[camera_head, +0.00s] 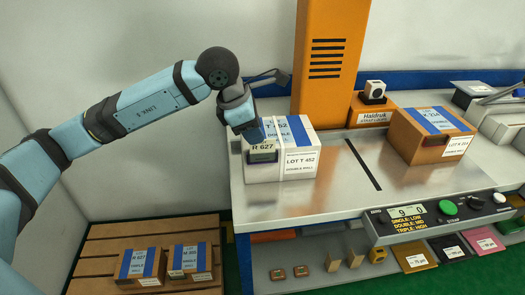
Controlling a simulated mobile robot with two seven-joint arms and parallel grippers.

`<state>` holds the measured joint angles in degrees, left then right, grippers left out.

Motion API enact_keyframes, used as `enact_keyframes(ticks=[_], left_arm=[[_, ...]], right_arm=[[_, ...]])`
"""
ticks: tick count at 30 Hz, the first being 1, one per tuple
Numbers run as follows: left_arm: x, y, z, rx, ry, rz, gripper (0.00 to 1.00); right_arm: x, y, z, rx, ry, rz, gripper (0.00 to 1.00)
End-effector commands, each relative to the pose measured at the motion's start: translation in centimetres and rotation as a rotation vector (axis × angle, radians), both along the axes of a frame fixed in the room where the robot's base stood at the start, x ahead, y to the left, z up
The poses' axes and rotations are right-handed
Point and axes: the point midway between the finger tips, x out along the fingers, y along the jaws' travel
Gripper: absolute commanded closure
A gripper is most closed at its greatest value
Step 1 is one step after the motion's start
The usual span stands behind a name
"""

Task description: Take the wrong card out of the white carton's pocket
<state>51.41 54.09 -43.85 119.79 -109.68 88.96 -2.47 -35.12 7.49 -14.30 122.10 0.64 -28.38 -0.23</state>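The white carton (301,168) stands on the left part of the metal bench, with a blue strip and T 452 on top and a LOT T 452 label on its front. The card (262,147), reading R 627, shows at the dark pocket (263,157) on the carton's front left. My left gripper (256,133) points down right above the card, at or very near its top edge. Its fingertips are small and dark, so I cannot tell whether they are closed on the card. My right gripper is out of view.
A brown carton (432,137) stands on the bench at right. An orange column (330,55) rises behind the white carton. A control panel (436,217) lines the front edge. Two cartons, R 627 (140,267) and M 400 (190,262), sit on the pallet (98,247) below left.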

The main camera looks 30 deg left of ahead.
Motion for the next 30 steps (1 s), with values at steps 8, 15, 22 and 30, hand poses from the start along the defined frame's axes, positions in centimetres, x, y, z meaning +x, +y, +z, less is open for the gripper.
enact_keyframes(ticks=[8, 15, 22, 30], left_arm=[[1.8, -1.0, -3.3, -0.003, 0.004, -0.002, 0.67], [2.2, -1.2, -4.3, -0.002, 0.001, -0.001, 0.67], [2.1, -1.2, -4.3, -0.002, 0.001, -0.001, 1.0], [2.1, -1.2, -4.2, -0.002, 0.001, -0.001, 1.0]], right_arm=[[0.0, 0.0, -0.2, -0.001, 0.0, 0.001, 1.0], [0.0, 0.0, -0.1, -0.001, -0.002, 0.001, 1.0], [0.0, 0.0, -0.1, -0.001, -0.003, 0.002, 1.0], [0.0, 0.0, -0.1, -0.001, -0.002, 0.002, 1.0]])
